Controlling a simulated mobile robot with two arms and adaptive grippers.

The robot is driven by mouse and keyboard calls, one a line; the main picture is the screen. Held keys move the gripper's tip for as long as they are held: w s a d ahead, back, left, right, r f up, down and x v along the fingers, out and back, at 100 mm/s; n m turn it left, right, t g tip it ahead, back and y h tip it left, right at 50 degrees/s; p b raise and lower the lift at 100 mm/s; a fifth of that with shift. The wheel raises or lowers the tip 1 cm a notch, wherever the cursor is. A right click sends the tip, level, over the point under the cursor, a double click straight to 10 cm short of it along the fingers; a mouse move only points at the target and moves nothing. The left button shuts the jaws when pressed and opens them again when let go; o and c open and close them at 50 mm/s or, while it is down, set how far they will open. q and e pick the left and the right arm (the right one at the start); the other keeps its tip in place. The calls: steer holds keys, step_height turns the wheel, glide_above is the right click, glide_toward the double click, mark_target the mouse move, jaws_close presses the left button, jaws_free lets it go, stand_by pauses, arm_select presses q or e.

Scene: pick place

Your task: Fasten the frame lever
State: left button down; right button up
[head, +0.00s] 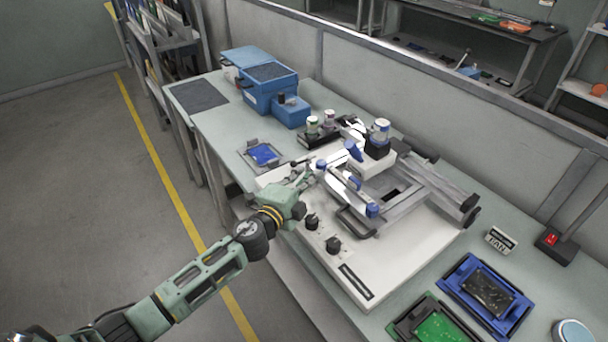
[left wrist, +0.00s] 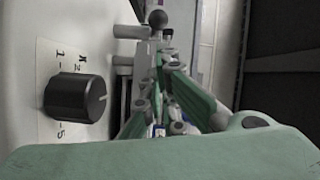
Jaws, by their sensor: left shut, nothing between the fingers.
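The white machine (head: 400,262) stands on the bench with a grey metal frame (head: 400,205) and blue clamp parts (head: 372,210) on top. My left gripper (head: 306,178) is shut and empty at the machine's left edge, beside the frame. In the left wrist view its green fingers (left wrist: 163,68) point toward a black ball knob (left wrist: 157,18) on a metal fitting, possibly the lever. I cannot tell whether the fingers touch it. A black dial (left wrist: 75,98) is left of the fingers in that view. My right gripper is not in view.
Dark dials (head: 333,244) sit on the machine's front, close to my arm. A small tray with a blue board (head: 263,154) and a blue box (head: 268,90) are behind. A blue tray (head: 485,300) and a green board (head: 440,328) lie at right. The floor at left is clear.

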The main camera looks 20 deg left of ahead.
arm_select(q)
steer(key=shift+w+a+f, duration=0.1)
steer(key=shift+w+a, duration=0.05)
steer(key=shift+a, duration=0.2)
